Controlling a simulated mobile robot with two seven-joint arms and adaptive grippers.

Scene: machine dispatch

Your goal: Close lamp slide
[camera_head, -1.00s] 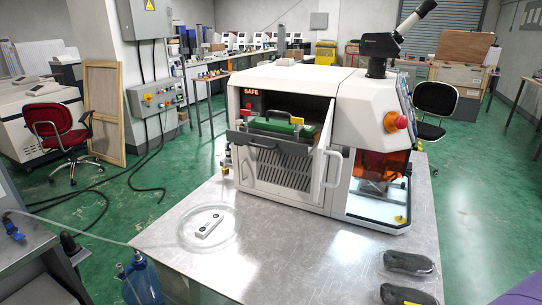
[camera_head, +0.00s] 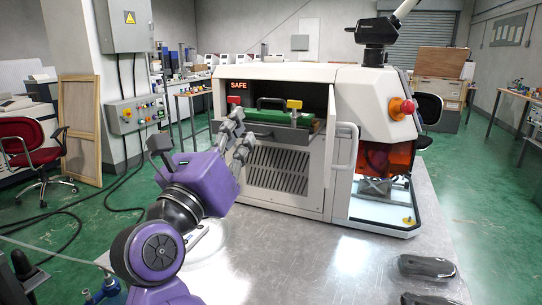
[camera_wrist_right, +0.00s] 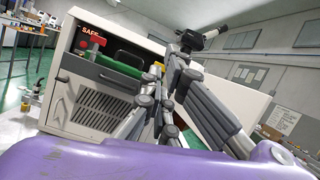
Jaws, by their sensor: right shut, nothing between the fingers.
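The lamp slide is pulled out of the machine's front opening. Its dark grey front (camera_head: 285,138) juts forward, and it also shows in the right wrist view (camera_wrist_right: 100,77). On it lies a green block (camera_head: 270,116) with a black handle, between a red knob (camera_head: 234,100) and a yellow knob (camera_head: 294,104). My right gripper (camera_head: 240,132) is shut and empty. In the head view it overlaps the slide's left end; whether it touches cannot be told. Its fingers (camera_wrist_right: 165,88) also show in the right wrist view. My left gripper is not in view.
The white machine (camera_head: 375,110) stands on a metal table (camera_head: 320,260). A pale door (camera_head: 343,170) stands open right of the slide. Dark objects (camera_head: 426,268) lie at the table's right front.

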